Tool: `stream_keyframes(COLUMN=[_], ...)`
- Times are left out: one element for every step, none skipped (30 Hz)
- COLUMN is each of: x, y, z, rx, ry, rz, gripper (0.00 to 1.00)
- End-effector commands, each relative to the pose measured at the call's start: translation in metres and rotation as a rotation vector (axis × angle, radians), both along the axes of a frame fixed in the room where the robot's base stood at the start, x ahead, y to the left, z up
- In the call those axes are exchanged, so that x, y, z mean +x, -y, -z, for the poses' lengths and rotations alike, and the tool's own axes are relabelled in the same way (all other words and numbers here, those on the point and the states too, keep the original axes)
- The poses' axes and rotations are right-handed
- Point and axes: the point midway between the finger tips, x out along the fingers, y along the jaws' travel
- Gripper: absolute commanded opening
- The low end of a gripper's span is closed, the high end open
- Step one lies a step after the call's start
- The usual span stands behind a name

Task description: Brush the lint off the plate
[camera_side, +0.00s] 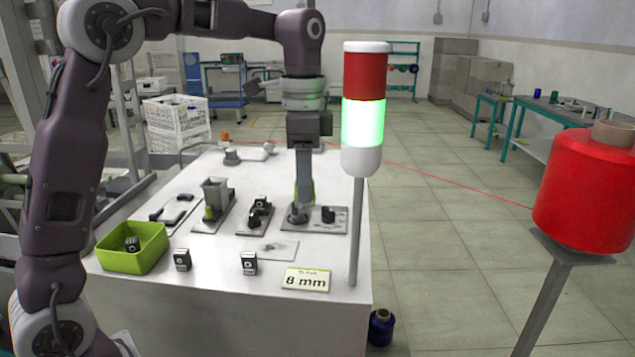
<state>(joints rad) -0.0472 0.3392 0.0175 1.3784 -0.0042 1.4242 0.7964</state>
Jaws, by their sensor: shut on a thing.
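My gripper (304,188) points down over the right-hand station plate (325,228) at the back right of the white table. It is shut on a narrow thing with a green side (313,190). The fingers hide most of it, and I cannot tell whether it is a brush. Its lower end is close to a dark round part (297,216) on that plate; I cannot tell if they touch. A thin flat pale plate (272,250) lies in front, with a small dark patch that may be lint.
A green bin (130,255) holds a dark block. Two dark blocks (182,260) (249,263) and an "8 mm" card (306,280) lie along the front. Other fixtures (213,205) stand to the left. A signal tower (363,110), lit green, and its pole rise at the right.

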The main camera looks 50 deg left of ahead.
Motion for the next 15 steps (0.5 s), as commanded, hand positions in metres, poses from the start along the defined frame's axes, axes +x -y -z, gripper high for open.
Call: stream_keyframes(x=[-0.009, -0.015, -0.023, -0.030, -0.036, -0.046, -0.052, -0.058, -0.064, -0.068, -0.070, -0.072, -0.073, -0.074, -0.073], y=[-0.013, -0.021, -0.031, -0.038, -0.045, -0.054, -0.059, -0.064, -0.069, -0.072, -0.074, -0.075, -0.076, -0.076, -0.076], z=[0.001, 0.002, 0.003, 0.004, 0.006, 0.008, 0.010, 0.011, 0.013, 0.014, 0.015, 0.016, 0.017, 0.017, 0.019], rx=[0.001, 0.002, 0.001, 0.001, 0.001, 0.001, 0.001, 0.000, -0.001, -0.001, -0.001, -0.002, -0.002, -0.001, -0.001], ry=[0.000, -0.001, 0.000, 0.000, 0.001, -0.001, 0.000, 0.000, 0.000, 0.001, 0.001, 0.001, 0.001, 0.000, 0.000], rz=[-0.081, -0.138, -0.218, -0.278, -0.338, -0.416, -0.470, -0.518, -0.572, -0.601, -0.624, -0.642, -0.649, -0.652, -0.652], gripper=[0.00, 0.00, 0.00, 0.00, 0.00, 0.00, 0.00, 0.00, 0.00, 0.00, 0.00, 0.00, 0.00, 0.00, 0.00])
